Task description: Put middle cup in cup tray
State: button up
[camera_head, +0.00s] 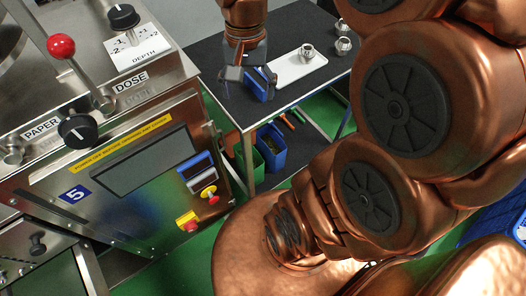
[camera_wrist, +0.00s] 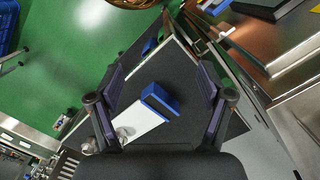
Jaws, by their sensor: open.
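The white cup tray (camera_head: 290,72) lies on the dark table top. One metal cup (camera_head: 306,52) stands at the tray's far end. Two more metal cups, one nearer (camera_head: 343,45) and one farther (camera_head: 342,27), stand on the table to the right of it. The pictures do not settle which is the middle cup.
A blue box (camera_wrist: 160,99) stands beside the tray, near my gripper. Green and blue bins (camera_head: 271,146) sit under the table. A steel machine (camera_head: 110,170) with a red-knobbed lever stands at the left. The table around the tray is mostly clear.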

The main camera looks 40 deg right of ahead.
jog(key=s+a+f+n, duration=0.2)
jog(key=s+n, duration=0.2)
jog(key=s, duration=0.2)
jog(key=s+a+f+n, duration=0.2)
jog(key=s+a+n, duration=0.1)
jog(key=s, duration=0.3)
jog(key=shift+s+a+f+n+g+h, duration=0.15)
jog(key=shift+a+f+n+g+h, duration=0.2)
jog(key=shift+n, duration=0.45)
jog(key=shift+d, duration=0.1)
notch_tip(320, 180, up, 4)
jog(key=p, duration=0.4)
jog(key=shift+f, duration=0.2)
jog(key=shift+c, duration=0.2)
